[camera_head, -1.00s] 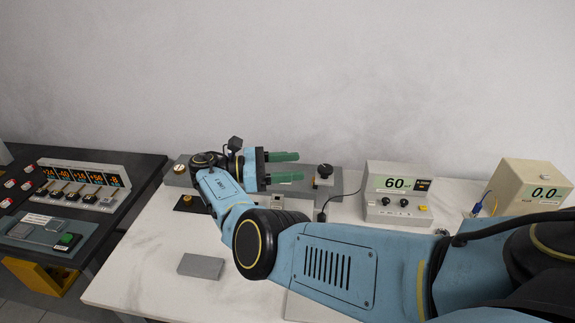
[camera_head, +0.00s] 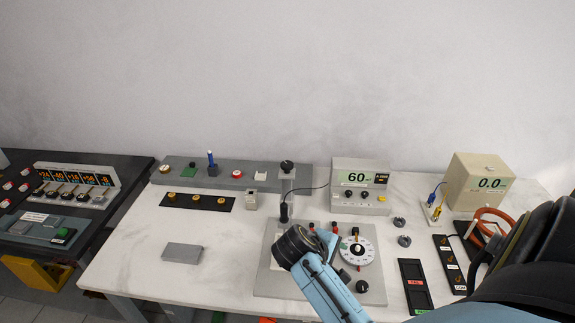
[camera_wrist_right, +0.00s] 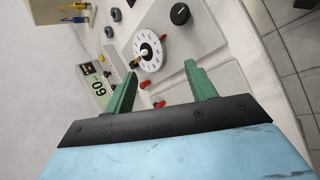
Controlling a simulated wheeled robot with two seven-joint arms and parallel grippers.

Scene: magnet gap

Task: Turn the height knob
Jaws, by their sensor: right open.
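No label naming a height knob is legible, so I cannot tell which knob it is. One black knob (camera_head: 287,165) tops the grey stand at the back. Another black knob (camera_head: 362,286) sits at the front right of the grey panel (camera_head: 290,284); it also shows at the top of the wrist view (camera_wrist_right: 180,14). A white dial (camera_head: 358,250) with a dark centre is behind it, also seen in the wrist view (camera_wrist_right: 148,50). My right gripper (camera_wrist_right: 160,90) is open and empty, its green fingers apart above the panel; the head view hides its fingers. My left gripper is not visible.
A meter reading 60 (camera_head: 360,180) stands behind the panel, and a beige box reading 0.0 (camera_head: 480,180) stands at right. Red posts (camera_head: 335,226) rise from the panel.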

